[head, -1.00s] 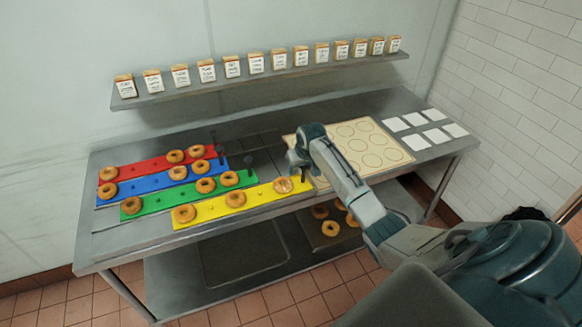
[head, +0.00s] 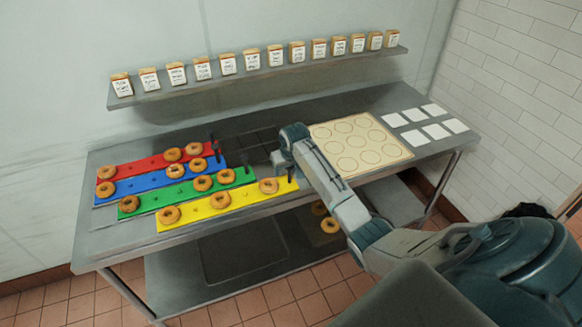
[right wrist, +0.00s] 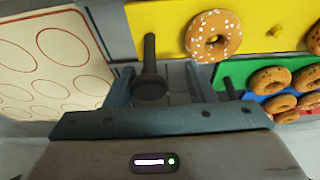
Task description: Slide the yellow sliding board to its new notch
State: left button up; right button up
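The yellow sliding board (head: 243,199) lies nearest the table's front edge, with several bagels on it. In the right wrist view the yellow board (right wrist: 168,20) runs along the top, with a seeded bagel (right wrist: 213,35) near its end. A dark upright handle (right wrist: 150,62) stands at that end of the board. My right gripper (head: 281,170) is low over the board's right end. In the right wrist view its fingers (right wrist: 160,72) are apart on either side of the handle, the left finger close to it; contact is unclear. My left gripper is out of view.
Green (head: 155,202), blue (head: 150,184) and red (head: 135,167) boards with bagels lie behind the yellow one. A mat with circles (head: 318,133) and white cards (head: 437,131) lie to the right. A shelf (head: 230,79) with labelled packets runs above.

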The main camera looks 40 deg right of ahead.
jog(key=shift+w+a, duration=0.15)
jog(key=shift+a, duration=0.45)
jog(key=shift+w+a, duration=0.1)
jog(key=shift+a, duration=0.2)
jog(key=shift+w+a, duration=0.15)
jog(key=shift+a, duration=0.6)
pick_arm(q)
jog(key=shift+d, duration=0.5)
pick_arm(e)
jog(key=shift+d, duration=0.6)
notch_tip(320, 180, up, 7)
